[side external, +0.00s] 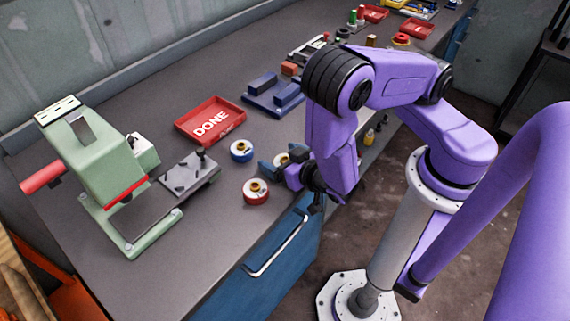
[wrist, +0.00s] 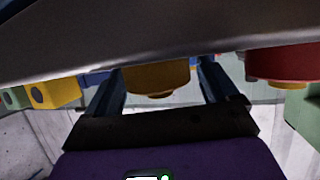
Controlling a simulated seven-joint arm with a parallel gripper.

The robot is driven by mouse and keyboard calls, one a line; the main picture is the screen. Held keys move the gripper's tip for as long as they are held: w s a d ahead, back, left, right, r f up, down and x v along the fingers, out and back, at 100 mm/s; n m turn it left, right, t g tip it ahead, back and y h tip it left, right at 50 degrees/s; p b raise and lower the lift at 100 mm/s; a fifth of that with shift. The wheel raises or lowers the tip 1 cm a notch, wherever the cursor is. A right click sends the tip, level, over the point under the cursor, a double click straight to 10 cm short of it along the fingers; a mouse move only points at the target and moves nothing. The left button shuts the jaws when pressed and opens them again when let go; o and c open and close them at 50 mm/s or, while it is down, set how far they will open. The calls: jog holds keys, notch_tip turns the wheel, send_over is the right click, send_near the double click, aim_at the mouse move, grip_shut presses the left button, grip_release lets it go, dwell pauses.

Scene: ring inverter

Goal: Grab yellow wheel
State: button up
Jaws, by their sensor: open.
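The yellow wheel (side external: 281,160) lies on the grey bench between the blue wheel and my arm. My gripper (side external: 284,163) is low over the bench, its dark blue fingers open on either side of this wheel. In the wrist view, which shows the bench upside down, the yellow wheel (wrist: 157,77) sits between the two fingers (wrist: 160,82), with gaps at both sides. My gripper hides part of it in the side view.
A red wheel (side external: 256,191) lies close by, also in the wrist view (wrist: 287,63). A blue-rimmed wheel (side external: 241,151) lies behind. A red DONE tray (side external: 190,127), a blue fixture (side external: 273,99) and a green press (side external: 95,150) stand around. The bench's front edge is near.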

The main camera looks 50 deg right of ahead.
aim_at(281, 158)
jog(key=shift+w, duration=0.2)
jog(key=c, duration=1.3)
jog(key=shift+c, duration=0.2)
jog(key=shift+r, duration=5)
